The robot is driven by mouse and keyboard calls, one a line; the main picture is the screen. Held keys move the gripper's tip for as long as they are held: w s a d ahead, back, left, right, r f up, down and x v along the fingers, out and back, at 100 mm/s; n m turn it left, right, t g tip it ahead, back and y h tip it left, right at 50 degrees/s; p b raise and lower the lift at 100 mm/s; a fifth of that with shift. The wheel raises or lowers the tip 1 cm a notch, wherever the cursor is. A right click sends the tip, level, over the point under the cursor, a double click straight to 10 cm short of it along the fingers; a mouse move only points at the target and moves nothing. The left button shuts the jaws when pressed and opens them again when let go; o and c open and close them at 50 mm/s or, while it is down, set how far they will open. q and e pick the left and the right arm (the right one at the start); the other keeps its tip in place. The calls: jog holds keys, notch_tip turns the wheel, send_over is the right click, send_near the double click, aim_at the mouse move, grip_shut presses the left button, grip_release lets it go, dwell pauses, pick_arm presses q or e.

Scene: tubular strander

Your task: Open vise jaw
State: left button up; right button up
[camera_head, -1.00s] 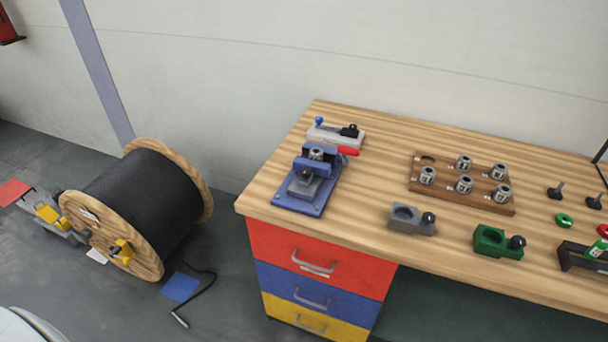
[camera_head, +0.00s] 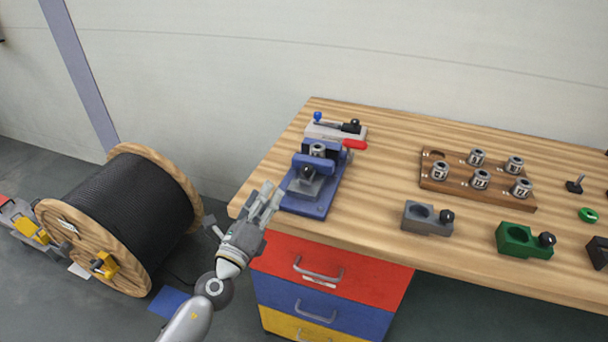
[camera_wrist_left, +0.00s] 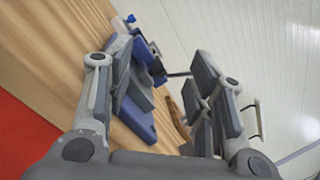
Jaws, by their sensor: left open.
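The blue vise (camera_head: 318,180) stands on the left end of the wooden workbench. A grey cylindrical part (camera_head: 318,150) sits at its jaws, and a grey block with a black knob (camera_head: 306,182) is on its front. A red handle (camera_head: 355,144) shows at its right rear. My left gripper (camera_head: 268,198) is open and empty, just left of and in front of the vise, apart from it. In the left wrist view the vise (camera_wrist_left: 140,118) shows beyond and between the open fingers (camera_wrist_left: 165,100), partly hidden by them. My right gripper is not in view.
The workbench (camera_head: 380,215) has a wooden rack (camera_head: 470,192) of metal collets, a grey holder (camera_head: 425,218) and a green holder (camera_head: 522,240). A grey clamp fixture (camera_head: 330,131) stands behind the vise. A cable drum (camera_head: 125,220) stands on the floor at left.

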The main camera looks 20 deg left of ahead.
aim_at(304, 175)
pick_arm(q)
jog(key=d+m+h, duration=0.1)
jog(key=m, duration=0.2)
jog(key=w+d+m+g+h, duration=0.1)
jog(key=m, duration=0.2)
jog(key=w+d+m+h, duration=0.1)
jog(key=m+h, duration=0.1)
jog(key=m, duration=0.1)
jog(key=shift+w+m+g+b, duration=0.2)
jog(key=shift+m+g+b, duration=0.1)
jog(key=m, duration=0.1)
jog(key=w+f+m+g, duration=0.1)
jog(key=m, duration=0.1)
jog(key=shift+a+f, duration=0.1)
jog(key=x, duration=1)
jog(key=shift+w+d, duration=0.2)
jog(key=shift+w, duration=0.15)
